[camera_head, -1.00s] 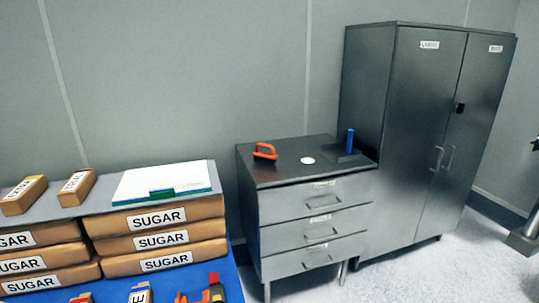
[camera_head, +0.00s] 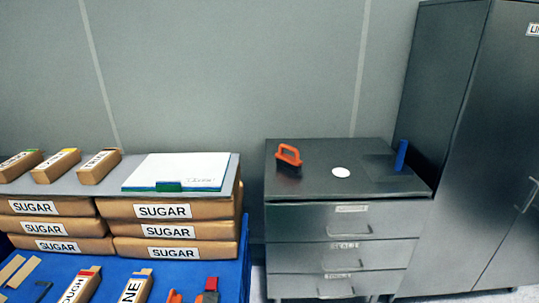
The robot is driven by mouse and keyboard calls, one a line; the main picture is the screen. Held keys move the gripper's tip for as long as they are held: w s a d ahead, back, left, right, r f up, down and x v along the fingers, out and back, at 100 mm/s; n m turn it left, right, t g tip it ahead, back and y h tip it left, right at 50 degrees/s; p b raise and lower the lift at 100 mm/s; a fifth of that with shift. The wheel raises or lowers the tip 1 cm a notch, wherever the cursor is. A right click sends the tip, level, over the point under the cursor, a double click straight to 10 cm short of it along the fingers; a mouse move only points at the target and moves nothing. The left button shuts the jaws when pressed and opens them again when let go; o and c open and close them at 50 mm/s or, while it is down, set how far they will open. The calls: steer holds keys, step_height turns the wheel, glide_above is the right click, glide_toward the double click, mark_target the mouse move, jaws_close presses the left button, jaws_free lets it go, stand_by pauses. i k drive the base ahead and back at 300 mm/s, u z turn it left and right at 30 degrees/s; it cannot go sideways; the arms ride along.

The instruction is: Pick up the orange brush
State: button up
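The orange brush (camera_head: 288,155) stands on the left part of the top of a dark metal drawer cabinet (camera_head: 330,185). It has an orange loop handle and a dark lower part that rests on the cabinet top. My gripper is not in view, and nothing touches the brush.
A white disc (camera_head: 341,172) and a blue upright object (camera_head: 401,155) are also on the cabinet top. A tall metal cabinet (camera_head: 450,130) stands to the right.

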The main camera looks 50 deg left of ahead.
mark_target(294, 164)
steer(key=u, duration=0.5)
steer(key=i, duration=1.2)
steer(key=u, duration=1)
steer(key=i, duration=0.7)
steer(key=u, duration=0.3)
